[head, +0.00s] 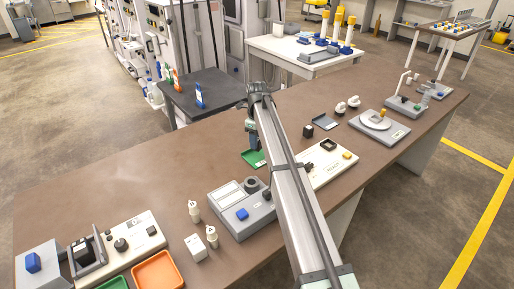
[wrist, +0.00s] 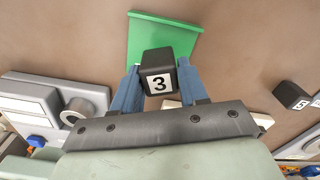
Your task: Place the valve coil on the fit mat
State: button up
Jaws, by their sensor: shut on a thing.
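The valve coil (wrist: 158,62), a black block with a white label reading "3", is between the two blue fingers of my gripper (wrist: 158,80) in the wrist view. The fingers are shut on its sides. A flat green mat (wrist: 150,36), which looks like the fit mat, lies on the brown table just beyond the coil, partly hidden by it. In the head view my gripper (head: 252,141) points down over the green mat (head: 252,158). The coil cannot be made out clearly there. I cannot tell the exact gap between coil and mat.
A grey device (head: 241,207) stands at the near left of the mat. A cream board (head: 330,165) lies to the right, partly behind my arm. Another black block (head: 308,130) stands right of the mat, also in the wrist view (wrist: 290,95). Bare table lies left of the mat.

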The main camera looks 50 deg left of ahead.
jog(key=shift+f, duration=1.9)
jog(key=shift+f, duration=0.15)
jog(key=o, duration=1.1)
jog(key=shift+o, duration=0.2)
notch_tip(320, 180, up, 12)
jog(key=shift+r, duration=0.15)
jog(key=shift+w, duration=0.1)
